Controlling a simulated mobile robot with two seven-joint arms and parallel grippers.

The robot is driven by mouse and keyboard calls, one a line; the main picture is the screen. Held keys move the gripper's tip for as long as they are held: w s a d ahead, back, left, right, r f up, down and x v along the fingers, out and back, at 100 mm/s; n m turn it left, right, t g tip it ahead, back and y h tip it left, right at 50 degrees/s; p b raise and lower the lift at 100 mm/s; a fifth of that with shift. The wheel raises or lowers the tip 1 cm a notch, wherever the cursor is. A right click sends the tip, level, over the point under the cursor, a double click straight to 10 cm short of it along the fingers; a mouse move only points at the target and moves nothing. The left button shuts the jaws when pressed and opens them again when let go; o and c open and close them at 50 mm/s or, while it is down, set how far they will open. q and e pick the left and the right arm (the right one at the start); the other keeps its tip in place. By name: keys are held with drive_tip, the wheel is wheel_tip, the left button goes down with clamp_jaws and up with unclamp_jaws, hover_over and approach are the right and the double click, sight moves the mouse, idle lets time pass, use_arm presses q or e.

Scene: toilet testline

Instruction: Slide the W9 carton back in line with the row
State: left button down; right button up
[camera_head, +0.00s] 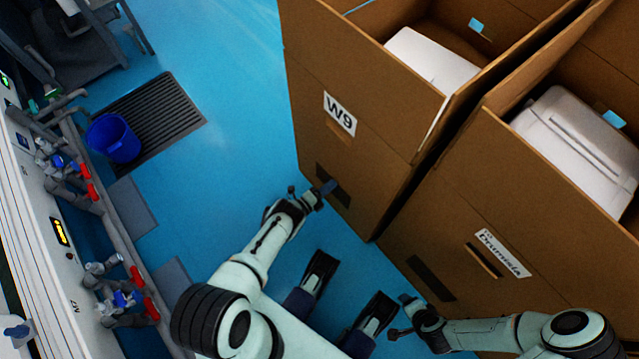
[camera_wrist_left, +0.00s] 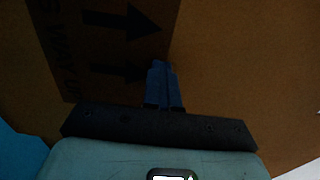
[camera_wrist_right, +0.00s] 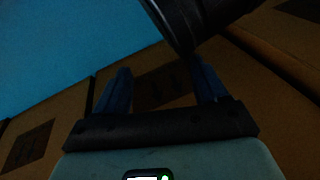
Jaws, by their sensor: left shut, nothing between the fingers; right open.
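The W9 carton (camera_head: 375,115) is a tall open brown box with a white W9 label and a white item inside. Its front face sits a little forward of the neighbouring carton, so a strip of its side shows. My left gripper (camera_head: 328,187) is shut and empty at the lower front face, by the dark printed panel. In the left wrist view its blue fingertips (camera_wrist_left: 160,66) point at the cardboard beside printed arrows; contact cannot be told. My right gripper (camera_head: 400,316) is open and empty, low before the neighbouring carton; its fingers (camera_wrist_right: 160,80) show apart in the right wrist view.
The neighbouring carton (camera_head: 510,210) stands close on the right, separated by a narrow gap. Blue floor (camera_head: 240,140) is clear left of the W9 carton. A blue bucket (camera_head: 113,138), dark floor grate (camera_head: 165,118) and test bench with valves (camera_head: 75,190) are at left.

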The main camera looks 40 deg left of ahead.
use_arm(q)
drive_tip(key=x, duration=0.2)
drive_tip(key=shift+w+d+b, duration=0.3)
drive_tip(key=shift+b, duration=0.05)
use_arm(e)
drive_tip(key=shift+s+d+f+g, duration=0.2)
drive_tip(key=shift+s+f+g, duration=0.2)
drive_tip(key=shift+s+f, duration=0.75)
drive_tip(key=shift+r, duration=0.1)
use_arm(q)
drive_tip(key=p+v, duration=0.3)
drive_tip(key=v, duration=1)
drive_tip(key=shift+s+a, duration=0.25)
use_arm(e)
drive_tip(key=shift+t, duration=0.4)
drive_tip(key=r, duration=0.1)
drive_tip(key=w+a+r, duration=0.1)
drive_tip(key=r, duration=0.3)
drive_tip(key=shift+w+a+r, duration=0.1)
drive_tip(key=shift+w+a, duration=0.25)
drive_tip(key=shift+a, duration=0.05)
